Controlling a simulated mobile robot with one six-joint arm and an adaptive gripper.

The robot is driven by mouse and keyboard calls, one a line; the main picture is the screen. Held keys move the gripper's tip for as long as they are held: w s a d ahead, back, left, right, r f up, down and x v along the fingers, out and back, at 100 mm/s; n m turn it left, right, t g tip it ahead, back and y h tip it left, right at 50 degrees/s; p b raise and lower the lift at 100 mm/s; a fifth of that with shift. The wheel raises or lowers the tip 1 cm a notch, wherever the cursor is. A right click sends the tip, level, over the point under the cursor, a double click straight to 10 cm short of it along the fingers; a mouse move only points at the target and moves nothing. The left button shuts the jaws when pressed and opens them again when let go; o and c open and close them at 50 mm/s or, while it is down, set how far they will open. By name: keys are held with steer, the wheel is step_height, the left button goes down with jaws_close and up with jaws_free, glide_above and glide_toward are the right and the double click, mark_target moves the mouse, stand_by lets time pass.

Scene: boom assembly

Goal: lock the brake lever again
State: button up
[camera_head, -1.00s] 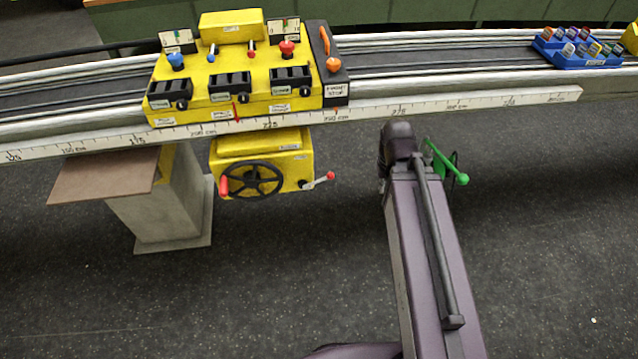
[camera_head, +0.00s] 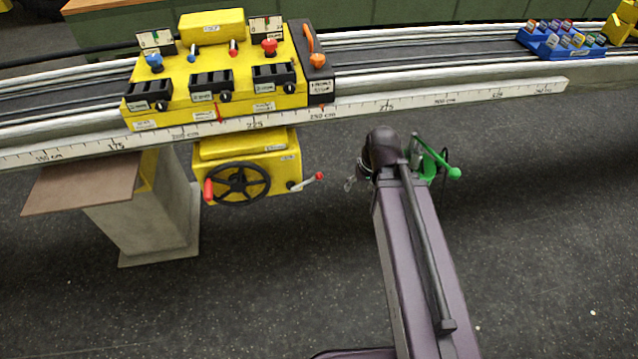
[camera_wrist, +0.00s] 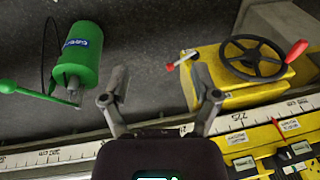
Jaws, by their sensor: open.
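A short metal lever with a red knob (camera_head: 320,176) sticks out to the right and slightly up from the yellow housing (camera_head: 210,150) below the control box. I take it for the brake lever; no readable label confirms this. In the wrist view the lever knob (camera_wrist: 170,67) lies near the right finger, in line with the space between the fingertips. My gripper (camera_wrist: 160,71) is open and empty. In the head view my gripper (camera_head: 351,183) is right of the knob, apart from it and partly hidden by my arm.
A black handwheel (camera_head: 237,184) with a red handle sits left of the lever. A green cylinder (camera_wrist: 78,55) with a green arm is left of my gripper in the wrist view. The scaled rail (camera_head: 420,106) runs above. Blue holder (camera_head: 560,42) is far right.

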steer(key=w+a+f+n+t+y+b, duration=0.1)
steer(key=w+a+f+t+y+b, duration=0.4)
steer(key=f+b, duration=0.6)
steer(key=m+t+b, duration=0.6)
steer(key=t+b, duration=0.5)
steer(key=b, duration=2.3)
glide_toward(320, 175)
steer(key=s, duration=0.2)
steer(key=s+d, duration=0.1)
steer(key=shift+d+f+h, duration=0.1)
steer(key=shift+f+h, duration=0.2)
steer(key=shift+f, duration=0.1)
steer(key=shift+g, duration=0.3)
steer(key=x, duration=1.3)
steer(key=shift+w+a+r, duration=0.1)
steer(key=shift+w+a, duration=0.1)
steer(key=shift+w, duration=0.15)
jaws_close()
